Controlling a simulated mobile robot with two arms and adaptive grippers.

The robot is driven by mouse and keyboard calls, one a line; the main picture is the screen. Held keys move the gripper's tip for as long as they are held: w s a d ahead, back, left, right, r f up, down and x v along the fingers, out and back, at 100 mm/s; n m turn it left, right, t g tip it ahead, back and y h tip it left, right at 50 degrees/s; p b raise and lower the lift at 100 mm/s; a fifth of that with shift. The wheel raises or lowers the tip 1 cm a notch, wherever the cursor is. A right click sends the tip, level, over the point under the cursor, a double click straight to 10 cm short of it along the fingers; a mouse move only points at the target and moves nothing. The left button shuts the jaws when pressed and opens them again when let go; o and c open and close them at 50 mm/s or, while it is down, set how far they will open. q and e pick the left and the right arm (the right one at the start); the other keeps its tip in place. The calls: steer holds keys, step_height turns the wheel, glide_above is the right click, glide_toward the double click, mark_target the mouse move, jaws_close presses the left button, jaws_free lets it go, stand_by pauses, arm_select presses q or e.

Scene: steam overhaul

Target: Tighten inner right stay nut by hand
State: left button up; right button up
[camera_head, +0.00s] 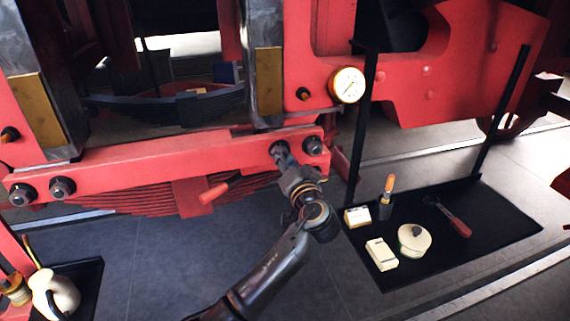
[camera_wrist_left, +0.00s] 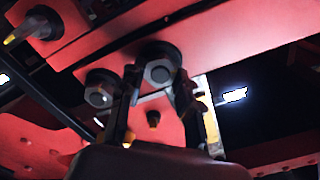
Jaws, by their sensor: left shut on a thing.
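The red stay beam (camera_head: 150,158) runs across the lower locomotive frame, with a pair of dark nuts at each end. The inner right stay nut (camera_head: 279,148) is at the tip of my left gripper (camera_head: 283,160), which partly covers it. In the left wrist view the nut (camera_wrist_left: 158,70) sits between the two fingertips of my left gripper (camera_wrist_left: 157,82), and the fingers are shut on its sides. The outer right nut (camera_head: 312,145) is close beside it, just clear of the gripper; it also shows in the left wrist view (camera_wrist_left: 98,94). My right gripper is not in view.
A pressure gauge (camera_head: 347,85) is above right. A black hanging tray (camera_head: 500,222) at right holds boxes, a round tin and a red-handled tool. Another black tray (camera_head: 92,285) is at lower left.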

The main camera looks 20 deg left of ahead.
arm_select(q)
steer(key=shift+f+m+p, duration=0.1)
steer(key=shift+m+p, duration=1.2)
steer(key=shift+m, duration=2.9)
steer(key=o, duration=1.2)
steer(key=shift+c, duration=0.2)
steer(key=shift+d, duration=0.1)
steer(key=v, duration=1.2)
